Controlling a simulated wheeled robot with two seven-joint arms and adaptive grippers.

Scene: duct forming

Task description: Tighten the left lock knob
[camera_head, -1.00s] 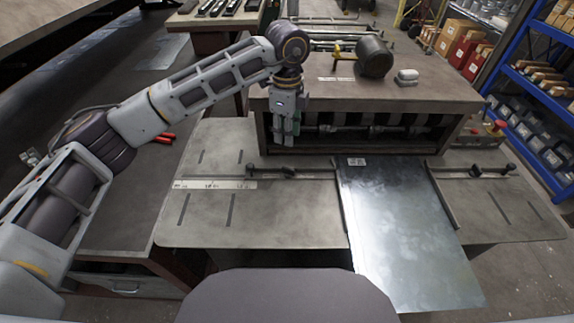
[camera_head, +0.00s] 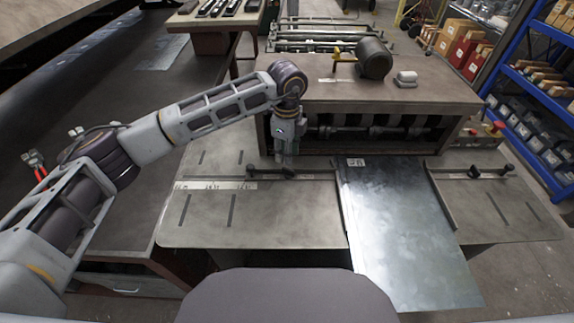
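The left guide bar (camera_head: 315,177) lies across the left part of the machine's table. It carries a small dark knob (camera_head: 250,168) at its left end and another dark knob (camera_head: 288,173) further right. I cannot tell which of these is the lock knob. My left gripper (camera_head: 286,163) points down just above the right one of the two, its fingertips close to or touching it. The fingers are small and faint here, so their opening is unclear. A shiny metal sheet (camera_head: 405,235) lies on the table to the right. My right gripper is out of view.
The machine's housing (camera_head: 390,95) stands right behind the gripper, with a dark roller opening below its top. A second guide bar (camera_head: 490,175) with knobs lies right of the sheet. The table's front left (camera_head: 270,220) is clear.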

